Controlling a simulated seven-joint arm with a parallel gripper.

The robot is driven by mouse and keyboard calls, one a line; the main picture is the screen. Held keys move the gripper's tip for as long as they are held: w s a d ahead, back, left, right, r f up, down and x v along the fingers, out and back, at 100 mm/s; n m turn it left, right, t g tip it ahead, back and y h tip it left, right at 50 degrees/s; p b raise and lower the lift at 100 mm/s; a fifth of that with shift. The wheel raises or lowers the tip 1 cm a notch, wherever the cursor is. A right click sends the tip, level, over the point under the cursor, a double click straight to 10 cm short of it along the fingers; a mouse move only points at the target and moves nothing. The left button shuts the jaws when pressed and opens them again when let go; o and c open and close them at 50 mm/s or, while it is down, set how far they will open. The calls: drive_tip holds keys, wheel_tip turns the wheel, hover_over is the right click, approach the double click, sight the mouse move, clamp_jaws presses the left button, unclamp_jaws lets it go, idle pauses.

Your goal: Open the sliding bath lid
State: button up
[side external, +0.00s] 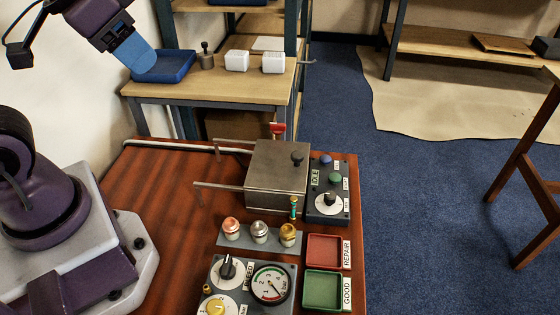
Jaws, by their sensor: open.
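The bath is a grey metal box (272,195) near the far right of the brown worktop. Its flat lid (270,160) lies over the top and carries a dark knob (297,158) near its right edge. The lid appears to cover the whole opening, so the inside is hidden. Two metal rails (218,186) stick out to the left of the box. My gripper (141,64) is at the upper left, high and well away from the lid. It is open, seen from the side, with no object visible in it.
A control panel (327,190) marked IDLE stands right of the bath. In front are several capped jars (259,232), a small upright green-and-gold piece (293,207), a gauge panel (268,284), and red (324,251) and green (323,289) trays. The worktop left of the rails is clear.

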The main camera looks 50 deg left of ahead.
drive_tip(key=shift+o, duration=1.1)
drive_tip(key=g, duration=0.6)
hover_over(297, 154)
wheel_tip(297, 154, down, 13)
wheel_tip(297, 154, down, 12)
drive_tip(key=shift+f, duration=0.25)
